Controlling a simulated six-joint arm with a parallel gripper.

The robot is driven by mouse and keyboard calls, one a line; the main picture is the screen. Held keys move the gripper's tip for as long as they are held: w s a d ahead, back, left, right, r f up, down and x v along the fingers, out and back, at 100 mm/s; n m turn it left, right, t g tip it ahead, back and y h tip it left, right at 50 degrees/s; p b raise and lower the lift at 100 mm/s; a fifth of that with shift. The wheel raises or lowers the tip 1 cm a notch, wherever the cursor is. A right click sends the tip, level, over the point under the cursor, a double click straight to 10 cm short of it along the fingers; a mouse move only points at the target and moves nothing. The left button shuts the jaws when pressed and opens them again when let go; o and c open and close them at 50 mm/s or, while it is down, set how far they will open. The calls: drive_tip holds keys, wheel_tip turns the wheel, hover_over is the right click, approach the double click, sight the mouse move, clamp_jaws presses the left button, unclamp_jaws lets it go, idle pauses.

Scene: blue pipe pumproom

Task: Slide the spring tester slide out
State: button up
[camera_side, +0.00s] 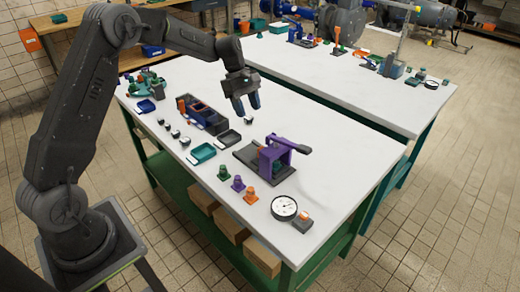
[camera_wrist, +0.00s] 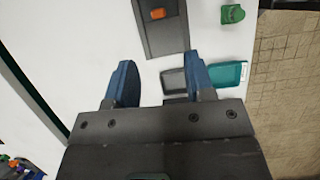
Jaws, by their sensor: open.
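A purple frame with a dark lever (camera_side: 285,145) stands on a dark base plate (camera_side: 247,158); it is probably the spring tester. In the wrist view a dark plate (camera_wrist: 165,35) at the top, probably the same base, carries a small orange piece (camera_wrist: 158,14). I cannot tell for sure which part is the slide. My gripper (camera_side: 245,112) is open and empty, above the table and up-left of the purple frame in the side view. Its two blue-grey fingers (camera_wrist: 161,82) stand apart in the wrist view, and neither touches the plate.
A grey tray (camera_side: 229,137) and teal tray (camera_side: 202,153) lie beside the base plate. A long dark holder (camera_side: 203,116) stands further left. Green (camera_side: 223,172), purple (camera_side: 238,184) and orange (camera_side: 251,196) pieces and a dial gauge (camera_side: 284,208) line the near edge. The tabletop right of the frame is clear.

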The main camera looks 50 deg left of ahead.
drive_tip(key=x, duration=1.4)
drive_tip(key=shift+w+a+f, duration=0.15)
drive_tip(key=shift+w+f, duration=0.05)
drive_tip(key=shift+f, duration=0.15)
clamp_jaws()
